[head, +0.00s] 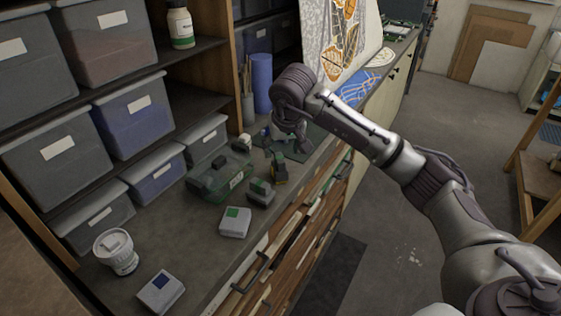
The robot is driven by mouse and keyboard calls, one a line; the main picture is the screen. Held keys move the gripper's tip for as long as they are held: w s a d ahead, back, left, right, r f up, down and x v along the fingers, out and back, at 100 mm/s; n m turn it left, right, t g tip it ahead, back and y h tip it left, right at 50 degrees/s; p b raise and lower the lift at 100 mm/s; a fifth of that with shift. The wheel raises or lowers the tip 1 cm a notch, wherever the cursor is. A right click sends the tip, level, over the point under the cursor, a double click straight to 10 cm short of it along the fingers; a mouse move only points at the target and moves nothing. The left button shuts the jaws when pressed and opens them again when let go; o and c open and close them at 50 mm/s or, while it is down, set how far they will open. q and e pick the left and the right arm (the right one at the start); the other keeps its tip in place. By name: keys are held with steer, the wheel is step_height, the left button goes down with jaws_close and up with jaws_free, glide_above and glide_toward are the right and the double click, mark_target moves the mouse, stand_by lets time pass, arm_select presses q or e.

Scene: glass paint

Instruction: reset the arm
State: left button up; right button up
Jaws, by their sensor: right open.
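My right arm comes in from the lower right and reaches over the front edge of the workbench (190,240). My right gripper (302,143) points down above the far part of the bench, near small dark items and a dark green mat. It is open, and I see nothing held in it; its fingertips are small and dark against the items behind. My left arm and gripper are not in view.
On the bench stand a white tub (116,252), a box with a blue label (161,291), a box with a green label (235,222) and a green case (220,176). A blue cylinder (262,83) and a patterned panel (338,40) stand farther back. Floor (400,240) is open at right.

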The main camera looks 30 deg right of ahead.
steer(key=shift+v, duration=0.9)
